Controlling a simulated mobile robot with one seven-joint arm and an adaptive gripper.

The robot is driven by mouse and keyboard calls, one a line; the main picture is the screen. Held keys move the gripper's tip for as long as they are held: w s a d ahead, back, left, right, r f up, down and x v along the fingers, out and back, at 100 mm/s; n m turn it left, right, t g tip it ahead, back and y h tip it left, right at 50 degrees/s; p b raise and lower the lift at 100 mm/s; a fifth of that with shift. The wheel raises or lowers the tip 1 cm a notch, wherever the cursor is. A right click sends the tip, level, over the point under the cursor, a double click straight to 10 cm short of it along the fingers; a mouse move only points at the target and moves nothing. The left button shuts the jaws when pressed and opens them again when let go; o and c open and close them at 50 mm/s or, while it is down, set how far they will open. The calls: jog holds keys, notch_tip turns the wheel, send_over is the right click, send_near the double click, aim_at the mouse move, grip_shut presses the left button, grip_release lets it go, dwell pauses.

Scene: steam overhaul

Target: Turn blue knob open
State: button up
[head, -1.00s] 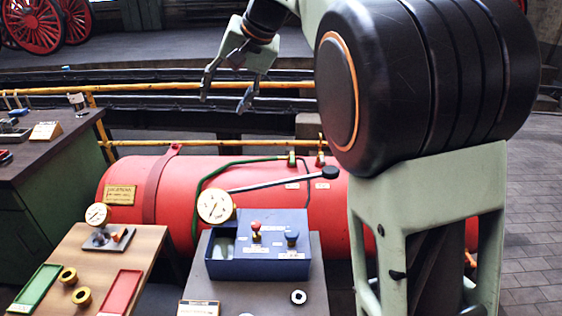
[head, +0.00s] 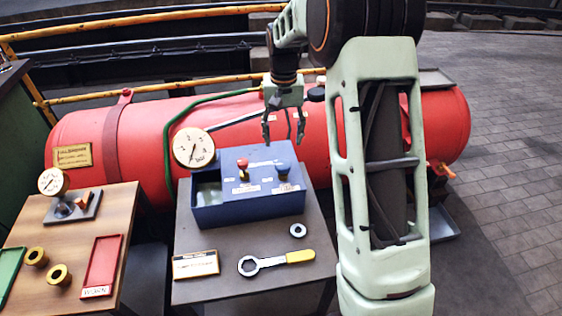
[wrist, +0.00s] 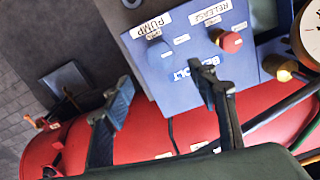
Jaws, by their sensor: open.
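The blue knob (head: 283,170) stands on the right part of the dark blue box (head: 265,208), beside a red knob (head: 243,165). In the wrist view the blue knob (wrist: 160,56) shows by a label reading PUMP, and the red knob (wrist: 231,42) by one reading RELEASE. My gripper (head: 284,138) is open and empty, fingers pointing down. In the head view it hangs just above and behind the blue knob, apart from it. In the wrist view the blue knob lies just beyond the gap between the fingertips.
A pressure gauge (head: 194,148) and a black-ended lever stand behind the box, before a red tank (head: 80,135). A yellow-handled wrench (head: 277,262), a ring (head: 298,230) and a sign (head: 196,264) lie on the same table. A wooden table (head: 125,215) stands at left.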

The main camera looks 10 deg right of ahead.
aim_at(283, 163)
notch_tip(283, 163, down, 10)
jog(key=shift+r+b, duration=0.1)
jog(key=shift+b, duration=0.5)
jog(key=c, duration=1.2)
